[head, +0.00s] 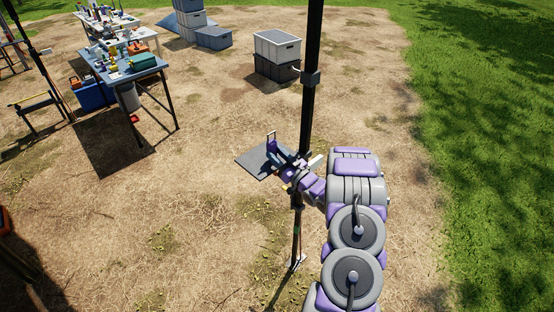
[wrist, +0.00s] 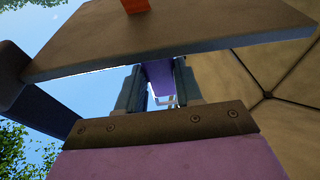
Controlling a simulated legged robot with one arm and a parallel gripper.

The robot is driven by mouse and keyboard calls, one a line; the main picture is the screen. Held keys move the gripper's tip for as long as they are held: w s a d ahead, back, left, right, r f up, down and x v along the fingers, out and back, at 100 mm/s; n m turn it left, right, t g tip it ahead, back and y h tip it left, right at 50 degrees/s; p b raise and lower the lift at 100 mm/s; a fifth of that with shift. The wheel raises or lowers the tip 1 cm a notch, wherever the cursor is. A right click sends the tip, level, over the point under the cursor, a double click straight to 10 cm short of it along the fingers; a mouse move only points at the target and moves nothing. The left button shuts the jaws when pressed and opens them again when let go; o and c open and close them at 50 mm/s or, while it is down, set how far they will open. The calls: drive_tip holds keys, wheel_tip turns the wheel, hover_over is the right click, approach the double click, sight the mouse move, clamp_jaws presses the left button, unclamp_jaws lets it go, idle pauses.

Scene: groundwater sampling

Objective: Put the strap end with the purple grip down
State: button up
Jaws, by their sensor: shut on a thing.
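My gripper (wrist: 158,92) is shut on the purple grip (wrist: 157,72) of the strap end, which shows between the two blue-grey fingers in the wrist view. A small pale loop shows just below the grip. In the head view my gripper (head: 274,146) is up beside a black upright pole (head: 308,115), left of it. My arm's purple parts make the grip hard to pick out there. The rest of the strap cannot be made out.
A flat dark grey panel (head: 252,163) shows just left of my gripper. Grey lidded crates (head: 277,52) stand behind the pole. A cluttered blue table (head: 130,73) is at the upper left. In the wrist view a brown board (wrist: 215,37) crosses above the fingers. Bare ground lies lower left.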

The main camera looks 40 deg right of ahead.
drive_tip(key=shift+f, duration=0.75)
drive_tip(key=o, duration=1)
drive_tip(key=shift+s, duration=0.1)
drive_tip(key=v, duration=1.2)
drive_tip(key=shift+p, duration=0.35)
